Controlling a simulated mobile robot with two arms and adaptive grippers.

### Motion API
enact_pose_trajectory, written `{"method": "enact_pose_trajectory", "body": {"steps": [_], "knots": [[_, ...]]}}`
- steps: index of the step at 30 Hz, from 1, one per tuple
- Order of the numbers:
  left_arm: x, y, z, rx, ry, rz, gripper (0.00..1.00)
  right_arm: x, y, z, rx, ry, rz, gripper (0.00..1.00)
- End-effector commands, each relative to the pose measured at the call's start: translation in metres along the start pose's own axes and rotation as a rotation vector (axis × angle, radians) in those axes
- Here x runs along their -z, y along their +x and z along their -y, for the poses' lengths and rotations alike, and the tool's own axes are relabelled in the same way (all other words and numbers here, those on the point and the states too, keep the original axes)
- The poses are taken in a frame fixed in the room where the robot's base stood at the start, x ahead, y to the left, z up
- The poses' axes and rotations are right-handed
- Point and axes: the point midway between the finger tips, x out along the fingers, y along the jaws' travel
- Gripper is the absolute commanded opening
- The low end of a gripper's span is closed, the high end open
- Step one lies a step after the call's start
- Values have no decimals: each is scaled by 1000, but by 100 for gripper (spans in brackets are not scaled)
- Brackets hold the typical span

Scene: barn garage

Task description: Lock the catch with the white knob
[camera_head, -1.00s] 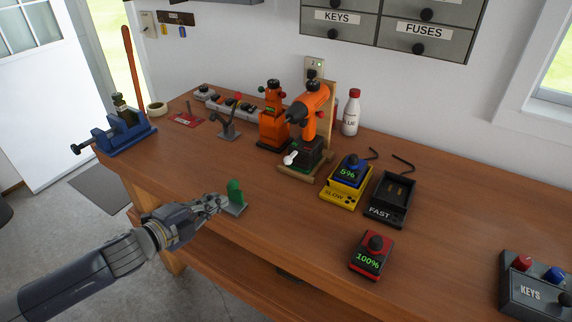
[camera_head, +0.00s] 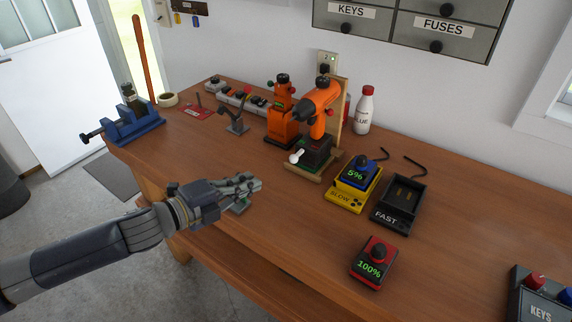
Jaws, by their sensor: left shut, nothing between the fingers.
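The white knob (camera_head: 295,158) sits low at the front left of the orange drill (camera_head: 318,105) on its wooden stand (camera_head: 342,92). The catch itself is too small to make out, so I cannot tell its position. My left gripper (camera_head: 256,183) is shut and empty above the table's front part. It is in front of and left of the knob, clearly apart from it. My right gripper is not in view.
A second orange tool (camera_head: 281,115) stands left of the drill. A yellow SLOW charger (camera_head: 341,198) with a blue battery (camera_head: 357,172) and a black FAST charger (camera_head: 391,217) stand right. A red battery (camera_head: 373,263) lies nearer. The wooden tabletop (camera_head: 470,240) has free room.

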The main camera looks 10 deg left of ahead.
Motion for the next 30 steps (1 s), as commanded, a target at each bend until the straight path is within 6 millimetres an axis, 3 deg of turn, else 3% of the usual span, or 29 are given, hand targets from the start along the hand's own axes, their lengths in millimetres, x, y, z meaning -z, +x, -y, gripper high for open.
{"method": "enact_pose_trajectory", "body": {"steps": [18, 24, 30], "knots": [[2, 107, 4, 1, 0, -2, 0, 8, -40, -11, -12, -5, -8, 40], [1, 122, 2, 0, 1, -2, 0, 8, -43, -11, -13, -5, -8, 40], [1, 125, 0, -1, 1, -2, 0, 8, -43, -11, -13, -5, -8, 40]]}}
